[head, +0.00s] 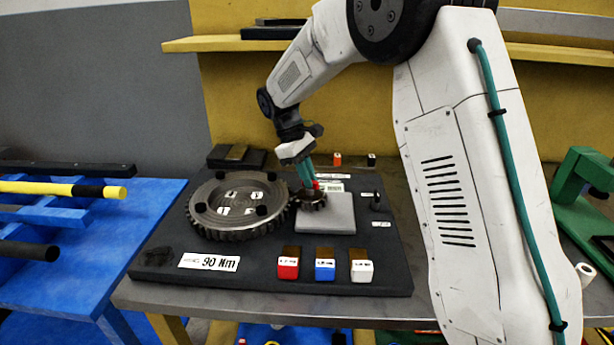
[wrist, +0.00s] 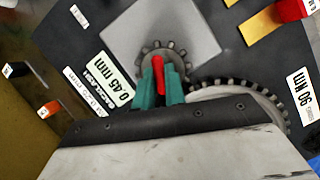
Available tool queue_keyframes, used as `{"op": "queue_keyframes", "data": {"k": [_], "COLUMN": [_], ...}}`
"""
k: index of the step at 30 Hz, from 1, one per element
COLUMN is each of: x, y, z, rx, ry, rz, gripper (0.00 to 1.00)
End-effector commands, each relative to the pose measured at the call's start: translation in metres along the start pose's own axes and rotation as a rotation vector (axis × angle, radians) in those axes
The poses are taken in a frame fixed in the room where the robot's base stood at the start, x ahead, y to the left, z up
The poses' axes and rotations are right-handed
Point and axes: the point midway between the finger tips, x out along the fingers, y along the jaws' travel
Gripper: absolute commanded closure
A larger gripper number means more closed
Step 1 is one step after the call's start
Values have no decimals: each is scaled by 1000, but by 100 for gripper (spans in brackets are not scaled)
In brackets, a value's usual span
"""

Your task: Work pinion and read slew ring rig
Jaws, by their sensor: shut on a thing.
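The slew ring (head: 194,219) is a large grey toothed ring lying flat on the left of a black board (head: 160,272). It also shows in part in the wrist view (wrist: 272,104). The small dark pinion (head: 318,206) sits at its right edge, by a grey square plate (head: 335,222); in the wrist view the pinion (wrist: 148,50) appears to meet the ring's teeth. My gripper (head: 313,187) is over the pinion, its green fingers shut on an upright red piece (wrist: 158,75). The fingers hide much of the pinion. A label (wrist: 117,80) reads 0.45 mm; another (head: 210,262) reads 90 Nm.
Red (head: 288,268), blue (head: 325,270) and white (head: 361,270) blocks with tags line the board's front. A small dark peg (head: 377,203) stands at right. A blue rack (head: 60,225) is left of the bench; a green machine (head: 580,180) is at right.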

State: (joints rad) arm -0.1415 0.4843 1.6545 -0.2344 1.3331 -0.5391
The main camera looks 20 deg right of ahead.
Motion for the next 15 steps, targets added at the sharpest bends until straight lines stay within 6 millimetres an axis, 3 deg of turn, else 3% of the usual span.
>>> {"op": "queue_keyframes", "data": {"k": [2,3,5,15], "x": [-2,-2,-1,-6], "y": [1,1,1,1], "z": [0,0,0,-1], "rx": [0,0,-1,-2], "ry": [3,3,3,3], "rz": [4,4,4,4], "gripper": [100,77,66,66]}}
